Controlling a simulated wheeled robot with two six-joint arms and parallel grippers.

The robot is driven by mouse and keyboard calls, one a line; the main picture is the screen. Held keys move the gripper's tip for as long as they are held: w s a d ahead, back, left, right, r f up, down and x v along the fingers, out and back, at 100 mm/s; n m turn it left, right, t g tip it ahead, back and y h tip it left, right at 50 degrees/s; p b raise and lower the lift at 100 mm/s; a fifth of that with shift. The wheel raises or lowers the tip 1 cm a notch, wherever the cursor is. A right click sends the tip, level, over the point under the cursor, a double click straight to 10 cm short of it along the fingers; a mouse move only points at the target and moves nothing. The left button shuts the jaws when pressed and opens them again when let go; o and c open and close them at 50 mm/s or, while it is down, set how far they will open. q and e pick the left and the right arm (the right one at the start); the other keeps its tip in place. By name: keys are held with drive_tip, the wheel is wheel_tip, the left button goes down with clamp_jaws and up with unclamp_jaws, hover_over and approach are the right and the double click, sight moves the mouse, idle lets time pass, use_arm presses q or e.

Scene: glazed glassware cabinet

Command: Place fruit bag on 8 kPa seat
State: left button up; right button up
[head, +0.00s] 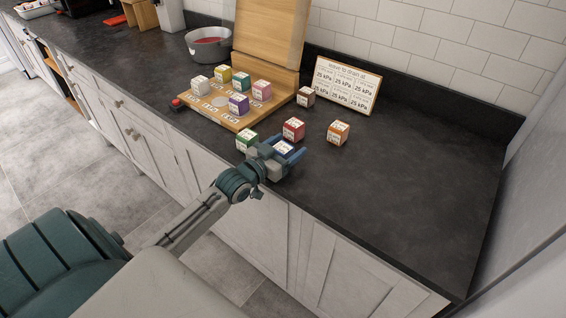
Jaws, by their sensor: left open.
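Several small labelled cubes stand on the dark counter and on a wooden board (238,122); I cannot read which one is the fruit bag. The board has marked seats with small labels, and I cannot make out which is 8 kPa. White (200,85), yellow (223,73), teal (241,81), pink (262,90) and purple (238,104) cubes stand on it. My left gripper (288,147) is open at the counter's front edge, with a white-topped cube (283,148) between or just beyond its fingers, partly hidden. My right gripper is out of view.
Green (246,141), red (293,129), orange (338,132) and brown (306,96) cubes stand near the gripper or behind it. A sign (346,85) reading 25 kPa leans at the wall. A grey pot (208,45) stands back left. The right counter is clear.

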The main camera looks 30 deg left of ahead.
use_arm(q)
drive_tip(key=shift+w+r, duration=0.1)
drive_tip(key=shift+r, duration=0.05)
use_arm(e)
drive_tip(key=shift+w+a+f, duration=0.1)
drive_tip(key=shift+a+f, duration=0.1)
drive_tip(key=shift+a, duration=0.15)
use_arm(q)
drive_tip(key=c, duration=1.2)
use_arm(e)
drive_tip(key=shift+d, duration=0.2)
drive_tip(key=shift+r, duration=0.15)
